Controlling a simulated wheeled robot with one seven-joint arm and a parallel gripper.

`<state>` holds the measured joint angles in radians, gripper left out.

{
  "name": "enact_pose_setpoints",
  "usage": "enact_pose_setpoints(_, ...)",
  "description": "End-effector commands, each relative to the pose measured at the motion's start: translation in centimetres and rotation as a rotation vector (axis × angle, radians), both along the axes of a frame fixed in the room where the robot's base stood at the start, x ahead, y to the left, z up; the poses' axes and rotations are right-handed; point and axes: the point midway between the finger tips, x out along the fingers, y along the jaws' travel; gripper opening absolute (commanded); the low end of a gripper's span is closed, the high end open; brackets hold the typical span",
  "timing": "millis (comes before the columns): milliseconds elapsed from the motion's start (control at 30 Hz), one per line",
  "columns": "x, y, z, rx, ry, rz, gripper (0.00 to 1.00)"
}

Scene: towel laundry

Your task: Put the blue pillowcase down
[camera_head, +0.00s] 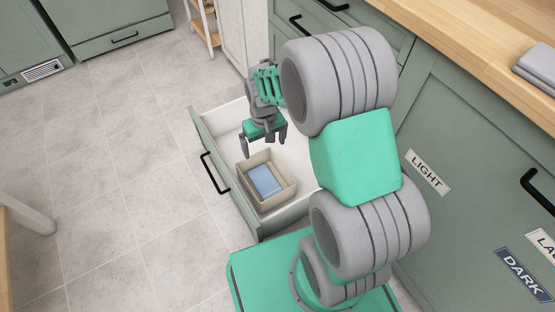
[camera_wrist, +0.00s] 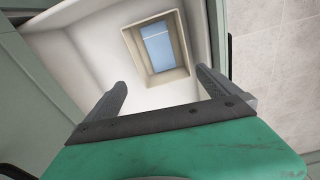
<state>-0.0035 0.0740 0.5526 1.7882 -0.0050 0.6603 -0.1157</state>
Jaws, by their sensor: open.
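The blue pillowcase (camera_head: 265,180) lies flat and folded inside a small beige bin (camera_head: 288,188). The bin stands in an open white drawer (camera_head: 298,148). My gripper (camera_head: 264,149) is open and empty over the drawer, beyond the bin and above it. In the wrist view the gripper (camera_wrist: 160,90) has its two fingers spread wide with nothing between them. The pillowcase (camera_wrist: 157,47) shows there in the bin (camera_wrist: 181,68), ahead of the fingertips and apart from them.
The drawer's green front with a black handle (camera_head: 215,172) stands out over the tiled floor (camera_head: 120,160). A wooden counter (camera_head: 490,50) with folded grey cloth (camera_head: 540,65) is at the right. Cabinet fronts below carry LIGHT (camera_head: 427,172) and DARK (camera_head: 523,274) labels. The floor at left is mostly clear.

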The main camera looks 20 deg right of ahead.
Motion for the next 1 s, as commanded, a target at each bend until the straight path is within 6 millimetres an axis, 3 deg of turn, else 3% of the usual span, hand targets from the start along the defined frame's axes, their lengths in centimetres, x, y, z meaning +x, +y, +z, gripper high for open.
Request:
enact_pose_setpoints(33,-1.5,0.0,4.0,0.003,-0.030,-0.017,1.00)
enact_pose_setpoints(100,-4.5,0.1,8.1,0.006,-0.052,-0.045,1.00)
enact_pose_setpoints(200,-9.1,0.1,12.1,0.012,-0.080,-0.082,1.00)
enact_pose_setpoints(300,-12.8,0.1,13.9,0.016,-0.098,-0.110,1.00)
enact_pose_setpoints(467,-15.3,0.0,14.5,0.020,-0.106,-0.128,1.00)
enact_pose_setpoints(1000,-15.3,0.0,14.4,0.019,-0.104,-0.127,1.00)
